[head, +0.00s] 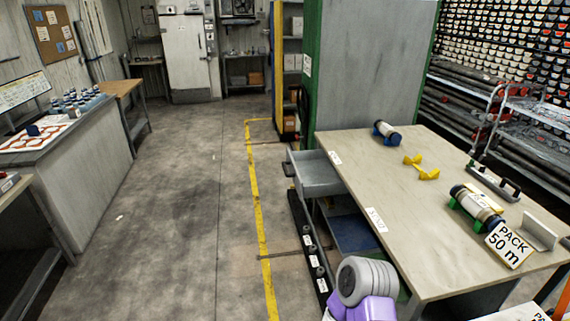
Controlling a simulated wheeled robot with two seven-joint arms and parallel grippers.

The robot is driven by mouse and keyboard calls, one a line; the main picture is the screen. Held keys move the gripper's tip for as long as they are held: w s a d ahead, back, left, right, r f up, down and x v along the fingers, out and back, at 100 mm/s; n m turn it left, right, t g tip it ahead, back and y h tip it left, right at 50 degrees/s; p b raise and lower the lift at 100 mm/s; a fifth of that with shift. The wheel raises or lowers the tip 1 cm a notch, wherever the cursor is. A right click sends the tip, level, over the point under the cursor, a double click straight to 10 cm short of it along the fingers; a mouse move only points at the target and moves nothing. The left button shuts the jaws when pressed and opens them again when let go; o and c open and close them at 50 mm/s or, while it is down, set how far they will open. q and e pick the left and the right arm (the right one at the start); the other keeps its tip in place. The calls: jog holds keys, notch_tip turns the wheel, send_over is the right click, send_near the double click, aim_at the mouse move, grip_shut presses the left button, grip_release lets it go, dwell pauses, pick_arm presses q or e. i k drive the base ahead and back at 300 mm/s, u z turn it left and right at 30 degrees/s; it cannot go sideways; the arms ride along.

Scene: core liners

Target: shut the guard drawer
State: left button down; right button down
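A grey metal drawer (314,174) sticks out from the left side of the worktable (400,200), under its top near the far left corner. It is pulled open to the left, and its inside looks empty as far as I can see. A dark handle shows at its left front. A purple and grey link of my own arm shows at the bottom, right of centre, near the table's front left corner. Neither of my grippers is in view, and nothing of mine touches the drawer.
On the table are a core liner in a blue holder (386,132), a yellow part (421,168), a liner in a green cradle (475,205) and a PACK 50 m sign (509,246). A black rail (308,240) lies beside the table. The floor (190,200) at left is clear.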

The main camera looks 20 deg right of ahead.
aim_at(314, 175)
jog(key=z, duration=0.2)
jog(key=i, duration=1.45)
jog(key=z, duration=0.4)
jog(key=i, duration=1.05)
jog(key=z, duration=1.25)
jog(key=i, duration=0.2)
jog(key=z, duration=0.1)
